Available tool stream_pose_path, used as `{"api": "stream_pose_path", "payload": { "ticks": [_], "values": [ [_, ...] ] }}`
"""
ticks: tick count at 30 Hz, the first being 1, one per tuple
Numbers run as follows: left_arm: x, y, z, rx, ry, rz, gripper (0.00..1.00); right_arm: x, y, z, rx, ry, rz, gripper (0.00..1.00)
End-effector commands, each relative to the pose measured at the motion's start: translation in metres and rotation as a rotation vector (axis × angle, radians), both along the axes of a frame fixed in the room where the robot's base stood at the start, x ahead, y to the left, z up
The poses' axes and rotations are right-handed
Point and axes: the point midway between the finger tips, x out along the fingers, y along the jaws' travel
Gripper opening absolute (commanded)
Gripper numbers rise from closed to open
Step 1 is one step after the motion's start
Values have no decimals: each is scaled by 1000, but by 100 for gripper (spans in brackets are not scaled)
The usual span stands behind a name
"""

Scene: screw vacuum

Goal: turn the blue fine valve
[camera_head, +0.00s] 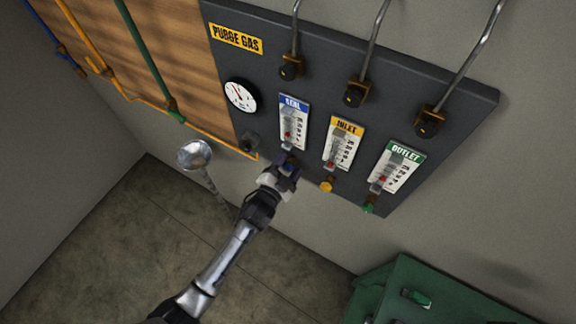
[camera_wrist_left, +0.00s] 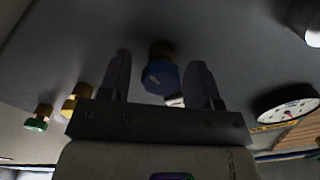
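The blue fine valve (camera_wrist_left: 158,78) is a round blue knob on a dark stem in the left wrist view. It sits under the flowmeter with the blue SEAL label (camera_head: 293,122). My left gripper (camera_head: 289,172) is at this valve, below the panel. In the left wrist view its two fingers (camera_wrist_left: 159,82) stand apart, one on each side of the knob, with visible gaps. In the head view the gripper mostly hides the knob. My right gripper is in neither view.
The yellow valve (camera_head: 326,186) under INLET and the green valve (camera_head: 368,208) under OUTLET are to the right on the dark panel (camera_head: 225,60). A pressure gauge (camera_head: 241,95) is at upper left. A green box (camera_head: 440,290) stands at lower right.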

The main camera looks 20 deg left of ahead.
Motion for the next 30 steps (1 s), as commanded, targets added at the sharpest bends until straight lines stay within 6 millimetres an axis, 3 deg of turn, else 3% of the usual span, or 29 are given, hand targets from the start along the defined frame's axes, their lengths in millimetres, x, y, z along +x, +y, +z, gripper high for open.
{"api": "stream_pose_path", "payload": {
  "ticks": [11,30],
  "values": [
    [-7,1,0,0,0,0,60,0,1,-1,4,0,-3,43],
    [-116,18,-1,0,1,1,60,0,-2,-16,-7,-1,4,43]
  ]
}}
